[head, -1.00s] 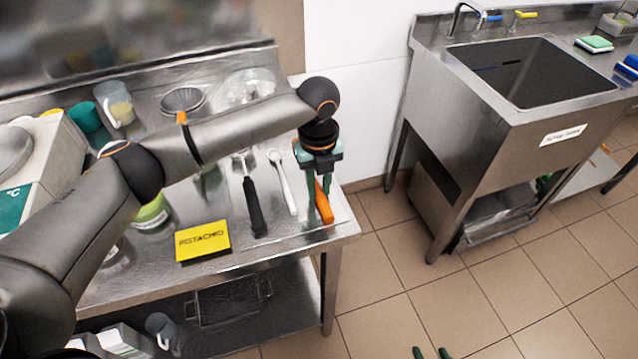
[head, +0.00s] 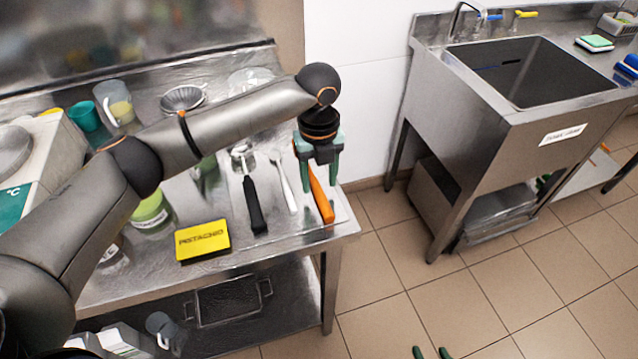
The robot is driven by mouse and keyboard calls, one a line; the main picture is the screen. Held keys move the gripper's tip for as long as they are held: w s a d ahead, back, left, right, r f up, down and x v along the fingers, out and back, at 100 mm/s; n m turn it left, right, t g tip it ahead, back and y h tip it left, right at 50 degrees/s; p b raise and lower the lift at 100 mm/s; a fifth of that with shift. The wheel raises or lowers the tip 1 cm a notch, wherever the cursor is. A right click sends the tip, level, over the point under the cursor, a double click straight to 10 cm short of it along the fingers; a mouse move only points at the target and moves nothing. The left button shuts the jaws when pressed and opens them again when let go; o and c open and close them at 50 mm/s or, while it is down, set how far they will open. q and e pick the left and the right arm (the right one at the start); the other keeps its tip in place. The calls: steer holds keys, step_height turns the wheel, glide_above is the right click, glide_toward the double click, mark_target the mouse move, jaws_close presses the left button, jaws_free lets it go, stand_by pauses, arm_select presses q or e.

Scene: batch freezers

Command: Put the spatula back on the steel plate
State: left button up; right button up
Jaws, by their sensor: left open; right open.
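The spatula with an orange handle (head: 321,197) lies along the right end of the steel table, on the thin steel plate (head: 341,211) there. Its far end is hidden behind my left gripper. My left gripper (head: 319,187) points down just above the handle, its two green fingers open and apart on either side of it, holding nothing. My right gripper (head: 432,353) shows only as two dark green fingertips at the bottom edge. They are apart, over the floor.
A black-handled scoop (head: 254,205) and a white-handled spoon (head: 285,183) lie left of the spatula. A yellow pistachio sign (head: 202,241), cups and jars stand further left. A steel sink (head: 530,75) stands right, across open tiled floor.

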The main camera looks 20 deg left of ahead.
arm_select(q)
step_height(320, 180, up, 10)
stand_by(0.3)
steer(key=shift+f, duration=0.1)
